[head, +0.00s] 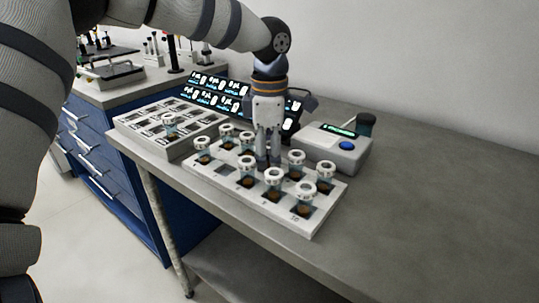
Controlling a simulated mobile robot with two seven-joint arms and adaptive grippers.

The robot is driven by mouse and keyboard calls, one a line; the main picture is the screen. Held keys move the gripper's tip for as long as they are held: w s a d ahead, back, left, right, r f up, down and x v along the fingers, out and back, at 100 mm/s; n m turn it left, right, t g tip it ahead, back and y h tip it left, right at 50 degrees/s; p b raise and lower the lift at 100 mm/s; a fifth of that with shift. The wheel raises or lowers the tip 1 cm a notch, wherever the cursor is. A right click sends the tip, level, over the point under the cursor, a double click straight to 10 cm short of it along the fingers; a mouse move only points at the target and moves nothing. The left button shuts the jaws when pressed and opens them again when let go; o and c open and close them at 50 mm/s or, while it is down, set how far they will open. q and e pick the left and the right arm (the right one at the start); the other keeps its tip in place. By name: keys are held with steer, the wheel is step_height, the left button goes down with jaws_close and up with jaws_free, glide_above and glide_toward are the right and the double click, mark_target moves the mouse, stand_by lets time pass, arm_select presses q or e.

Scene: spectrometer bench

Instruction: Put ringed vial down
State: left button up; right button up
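Several small vials with pale ring-shaped tops and dark contents stand in a light numbered rack (310,229) on the bench; one is the front vial (305,198). I cannot tell which is the ringed vial. My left gripper (268,164) points straight down into the middle of this rack, among the vials. Its fingers are close together, and whether a vial is between them is hidden. My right gripper is not in view.
A second light tray (150,140) with one vial (169,121) stands to the left. A lit display panel (215,91) is behind. A device with a blue button (347,146) stands right of the gripper. The bench at right (440,200) is clear.

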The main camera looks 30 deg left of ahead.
arm_select(q)
step_height(320, 180, up, 13)
stand_by(0.3)
steer(key=shift+w+r, duration=0.1)
